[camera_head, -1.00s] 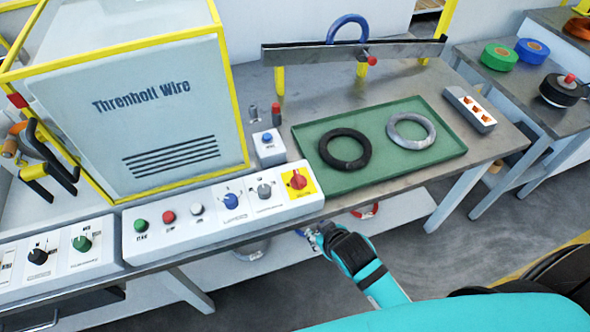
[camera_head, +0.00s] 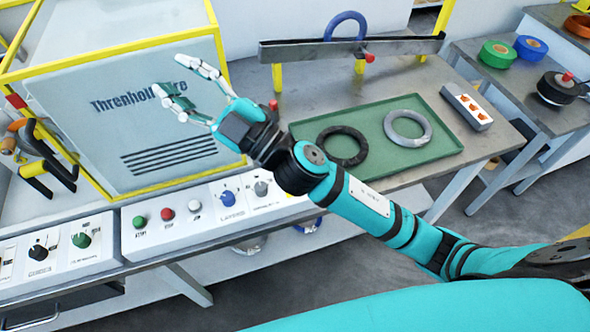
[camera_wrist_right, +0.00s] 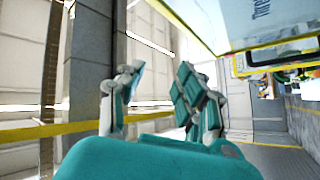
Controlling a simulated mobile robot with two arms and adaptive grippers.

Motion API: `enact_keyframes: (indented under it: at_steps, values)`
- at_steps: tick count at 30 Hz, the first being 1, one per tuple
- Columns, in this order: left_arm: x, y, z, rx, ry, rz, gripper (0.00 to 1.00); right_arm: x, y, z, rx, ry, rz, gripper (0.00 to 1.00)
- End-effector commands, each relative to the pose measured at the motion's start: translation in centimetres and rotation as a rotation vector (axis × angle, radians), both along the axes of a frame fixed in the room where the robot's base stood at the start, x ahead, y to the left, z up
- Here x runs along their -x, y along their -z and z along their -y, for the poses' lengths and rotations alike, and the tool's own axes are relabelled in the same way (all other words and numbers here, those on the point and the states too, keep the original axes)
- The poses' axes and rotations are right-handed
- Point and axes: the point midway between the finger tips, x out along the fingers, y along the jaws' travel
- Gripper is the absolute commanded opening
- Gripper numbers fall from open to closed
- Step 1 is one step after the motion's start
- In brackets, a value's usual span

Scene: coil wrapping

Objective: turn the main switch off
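The main switch, a red knob on a yellow plate in the earlier head view, is hidden now behind my right arm (camera_head: 365,205). The control panel (camera_head: 150,240) that carries it runs along the front edge of the bench, and its left part is visible. My right gripper (camera_head: 170,76) is open and empty, raised in front of the wire machine's front, up and to the left of the switch's place. Its spread fingers also show in the right wrist view (camera_wrist_right: 161,72). My left gripper is not in view.
The panel has green (camera_head: 140,221), red (camera_head: 167,214) and white buttons and a blue knob (camera_head: 227,197). The yellow-framed machine (camera_head: 120,70) stands behind it. A green tray (camera_head: 385,172) holds a black coil (camera_head: 354,157) and a grey coil (camera_head: 390,130).

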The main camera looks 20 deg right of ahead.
Motion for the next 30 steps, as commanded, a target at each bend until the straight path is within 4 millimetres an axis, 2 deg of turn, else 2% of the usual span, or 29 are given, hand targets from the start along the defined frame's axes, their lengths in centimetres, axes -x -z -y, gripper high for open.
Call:
enact_keyframes:
  at_steps: [1, 3, 5, 7, 8, 9, 10, 11, 12, 15, 18, 22, 26, 30]
  values:
    - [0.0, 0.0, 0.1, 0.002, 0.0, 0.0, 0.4, 2.0, -1.3, -3.2, 0.106, -0.139, 0.16, 0.36]
    - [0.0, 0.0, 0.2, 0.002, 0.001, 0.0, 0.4, 5.4, -0.3, -6.9, 0.296, -0.353, 0.347, 0.36]
    - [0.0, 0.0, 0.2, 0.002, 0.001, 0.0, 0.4, 7.6, 2.5, -8.6, 0.499, -0.528, 0.466, 0.36]
    - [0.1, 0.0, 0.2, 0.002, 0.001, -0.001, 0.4, 8.5, 7.2, -8.4, 0.781, -0.71, 0.55, 0.36]
    - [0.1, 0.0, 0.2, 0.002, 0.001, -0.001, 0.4, 8.3, 9.4, -7.5, 0.91, -0.777, 0.565, 0.36]
    - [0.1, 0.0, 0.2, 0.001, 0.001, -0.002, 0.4, 7.5, 12.1, -5.6, 1.089, -0.851, 0.564, 0.36]
    - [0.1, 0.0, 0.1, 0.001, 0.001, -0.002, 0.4, 6.6, 13.9, -3.8, 1.224, -0.896, 0.549, 0.36]
    - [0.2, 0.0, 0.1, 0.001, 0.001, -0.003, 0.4, 5.6, 15.4, -1.7, 1.354, -0.932, 0.523, 0.36]
    - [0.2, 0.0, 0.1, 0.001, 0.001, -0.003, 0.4, 4.0, 16.8, 1.3, 1.519, -0.964, 0.476, 0.36]
    - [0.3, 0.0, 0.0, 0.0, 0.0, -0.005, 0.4, 0.4, 18.1, 8.8, 1.858, -0.988, 0.319, 0.36]
    - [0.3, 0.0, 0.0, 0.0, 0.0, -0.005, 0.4, -1.8, 17.6, 14.0, 2.061, -0.972, 0.179, 0.36]
    - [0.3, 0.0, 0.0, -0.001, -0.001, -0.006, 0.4, -2.9, 16.9, 17.4, 2.177, -0.953, 0.077, 0.36]
    - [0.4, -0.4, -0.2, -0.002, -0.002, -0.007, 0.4, -3.0, 17.8, 18.0, 2.199, -0.953, 0.055, 0.36]
    - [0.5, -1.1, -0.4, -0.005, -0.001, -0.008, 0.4, -2.9, 20.1, 17.9, 2.195, -0.957, 0.057, 0.36]
